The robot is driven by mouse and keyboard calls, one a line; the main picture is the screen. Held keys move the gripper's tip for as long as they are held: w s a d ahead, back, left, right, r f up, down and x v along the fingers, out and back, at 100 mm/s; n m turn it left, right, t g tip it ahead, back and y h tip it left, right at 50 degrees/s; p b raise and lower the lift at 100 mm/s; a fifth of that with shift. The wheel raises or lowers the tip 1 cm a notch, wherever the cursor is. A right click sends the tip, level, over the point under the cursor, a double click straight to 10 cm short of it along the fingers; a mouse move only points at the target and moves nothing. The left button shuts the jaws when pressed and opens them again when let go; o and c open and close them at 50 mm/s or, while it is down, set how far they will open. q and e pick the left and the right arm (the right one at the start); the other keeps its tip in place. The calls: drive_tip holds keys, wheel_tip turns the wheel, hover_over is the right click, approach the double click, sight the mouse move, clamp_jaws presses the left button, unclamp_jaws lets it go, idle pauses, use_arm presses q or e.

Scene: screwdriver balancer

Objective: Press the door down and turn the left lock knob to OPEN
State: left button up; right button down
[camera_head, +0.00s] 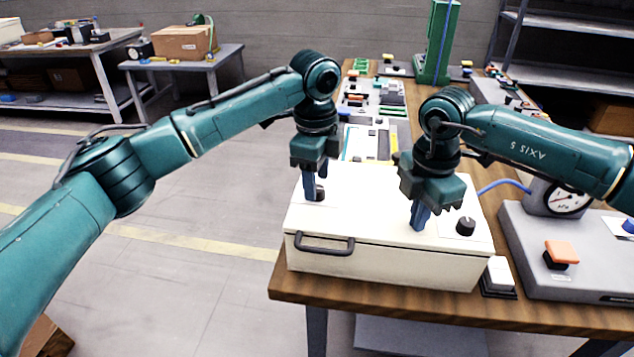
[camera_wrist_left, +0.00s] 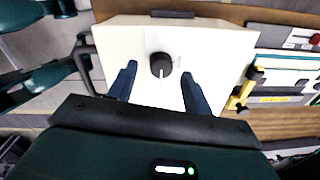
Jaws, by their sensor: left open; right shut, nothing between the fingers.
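The cream box's door (camera_head: 370,205) is its flat top, and it looks closed. The left lock knob (camera_head: 319,194) is a dark round knob on the door's left part. My left gripper (camera_head: 309,190) points down at it, open. In the left wrist view the knob (camera_wrist_left: 158,67) shows between the fingertips of my left gripper (camera_wrist_left: 158,75), with a gap on each side; its white mark points toward the gripper body. My right gripper (camera_head: 420,222) is shut and empty, its tips at the door's surface left of the right knob (camera_head: 465,226); I cannot tell whether they touch.
A dark handle (camera_head: 325,244) is on the box's front. Right of the box are a white switch (camera_head: 498,274) and a grey panel with an orange button (camera_head: 562,251) and a gauge (camera_head: 566,197). Boards with parts (camera_head: 372,130) lie behind the box.

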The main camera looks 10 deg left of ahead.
use_arm(q)
drive_tip(key=shift+f, duration=0.95)
use_arm(e)
drive_tip(key=shift+s+f, duration=0.15)
drive_tip(key=shift+f, duration=0.15)
use_arm(q)
drive_tip(key=c, duration=1)
